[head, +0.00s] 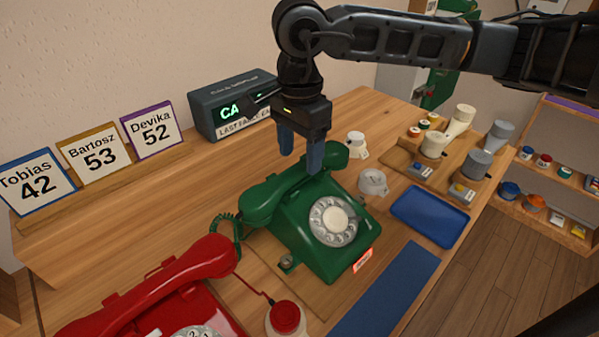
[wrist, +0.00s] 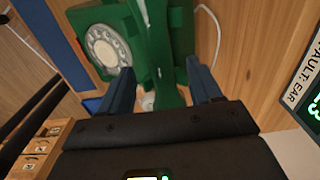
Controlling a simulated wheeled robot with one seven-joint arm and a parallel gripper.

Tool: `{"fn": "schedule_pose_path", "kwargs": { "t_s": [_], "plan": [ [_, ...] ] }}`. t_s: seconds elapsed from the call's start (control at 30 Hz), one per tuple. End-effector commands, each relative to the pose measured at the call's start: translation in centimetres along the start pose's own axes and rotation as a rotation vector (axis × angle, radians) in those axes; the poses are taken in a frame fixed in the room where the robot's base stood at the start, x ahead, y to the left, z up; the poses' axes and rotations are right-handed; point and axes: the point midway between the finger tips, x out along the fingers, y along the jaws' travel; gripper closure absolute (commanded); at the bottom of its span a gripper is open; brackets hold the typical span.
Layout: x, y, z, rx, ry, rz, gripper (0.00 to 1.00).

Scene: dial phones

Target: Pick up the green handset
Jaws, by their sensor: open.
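The green handset (head: 262,203) lies across the top of the green dial phone (head: 306,238), with its coiled cord hanging at the left. My gripper (head: 301,160) is open and points down at the middle of the handset. In the wrist view the handset (wrist: 166,70) runs between my two blue fingers, with a gap on each side. The gripper (wrist: 159,68) holds nothing. In the head view the fingers hide part of the handset's grip. The phone's white dial (wrist: 106,47) also shows in the wrist view.
A red phone (head: 180,283) stands front left, beside a red-topped round item (head: 286,318). Name cards (head: 93,152) and a dark display box (head: 232,103) stand at the back. A blue tray (head: 430,216) and blue mat (head: 387,290) lie right of the green phone.

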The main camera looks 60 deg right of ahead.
Motion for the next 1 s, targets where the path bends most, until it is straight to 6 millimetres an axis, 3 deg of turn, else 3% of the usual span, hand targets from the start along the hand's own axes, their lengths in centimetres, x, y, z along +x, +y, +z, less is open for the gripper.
{"fn": "schedule_pose_path", "kwargs": {
  "t_s": [0.2,0.47,1.0],
  "plan": [
    [2.2,0.0,0.0,0.001,-0.002,0.001,0.36],
    [2.4,0.0,0.0,0.0,0.0,0.0,0.37],
    [2.4,0.0,0.0,0.0,-0.001,0.0,0.89]
  ]
}}
